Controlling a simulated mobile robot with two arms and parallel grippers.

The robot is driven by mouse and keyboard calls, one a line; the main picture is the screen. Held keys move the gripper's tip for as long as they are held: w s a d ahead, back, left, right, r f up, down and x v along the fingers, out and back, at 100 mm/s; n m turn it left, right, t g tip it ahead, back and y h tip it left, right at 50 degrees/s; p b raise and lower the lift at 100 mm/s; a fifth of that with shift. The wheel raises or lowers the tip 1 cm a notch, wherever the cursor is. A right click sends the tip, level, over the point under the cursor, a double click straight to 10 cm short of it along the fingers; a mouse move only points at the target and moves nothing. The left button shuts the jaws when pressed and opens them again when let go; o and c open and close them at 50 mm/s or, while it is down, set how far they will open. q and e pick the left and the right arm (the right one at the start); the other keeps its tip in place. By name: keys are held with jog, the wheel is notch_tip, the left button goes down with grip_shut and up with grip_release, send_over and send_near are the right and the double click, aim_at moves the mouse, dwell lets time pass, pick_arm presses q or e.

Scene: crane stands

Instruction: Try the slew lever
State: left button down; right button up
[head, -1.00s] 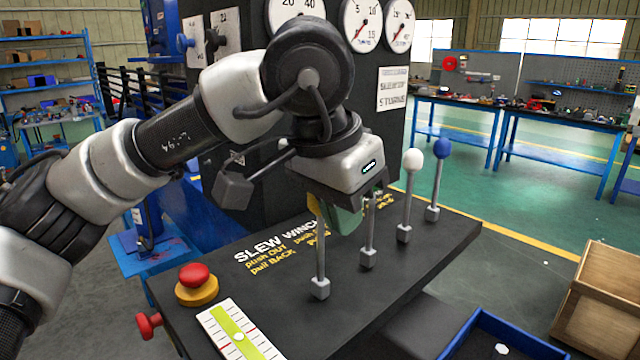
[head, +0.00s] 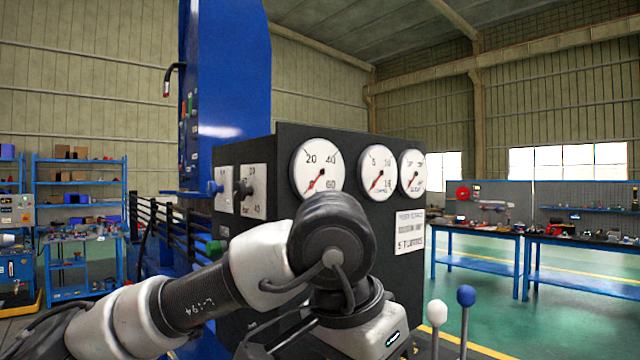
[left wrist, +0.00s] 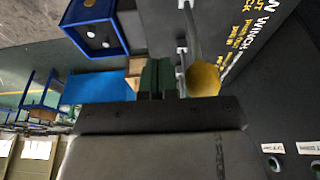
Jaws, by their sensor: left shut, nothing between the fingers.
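My left gripper (left wrist: 157,80) shows in the left wrist view, its green fingers shut with nothing between them. A lever with a yellow knob (left wrist: 204,79) stands right beside the fingers; I cannot tell whether they touch. Part of the printed label (left wrist: 240,40) with the word WINCH lies on the dark console panel nearby. I cannot tell from this view whether the yellow-knobbed lever is the slew lever. In the head view my left wrist hides its fingers and the levers below it. A white-knobbed lever (head: 437,313) and a blue-knobbed lever (head: 466,296) show to its right.
Behind my left arm stands a dark gauge box with a large dial (head: 318,168) and two smaller dials (head: 377,172). A blue column (head: 228,80) rises behind it. Workbenches (head: 480,233) stand far right.

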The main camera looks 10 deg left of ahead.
pick_arm(q)
jog(key=shift+w+a, duration=0.1)
jog(key=shift+w+a+p, duration=0.35)
jog(key=shift+w+a, duration=0.5)
jog(key=shift+a, duration=0.2)
jog(key=shift+w+a+p, duration=0.4)
jog(key=shift+w+a, duration=0.55)
jog(key=shift+a, duration=0.2)
jog(key=shift+w+a+r, duration=0.1)
jog(key=shift+w+a, duration=0.1)
dwell(0.9)
jog(key=s+d, duration=0.4)
jog(key=d, duration=0.1)
notch_tip(320, 180, up, 10)
jog(key=p, duration=0.7)
jog(key=shift+s+d+p, duration=0.2)
jog(key=shift+s+p, duration=0.1)
jog(key=shift+p, duration=0.1)
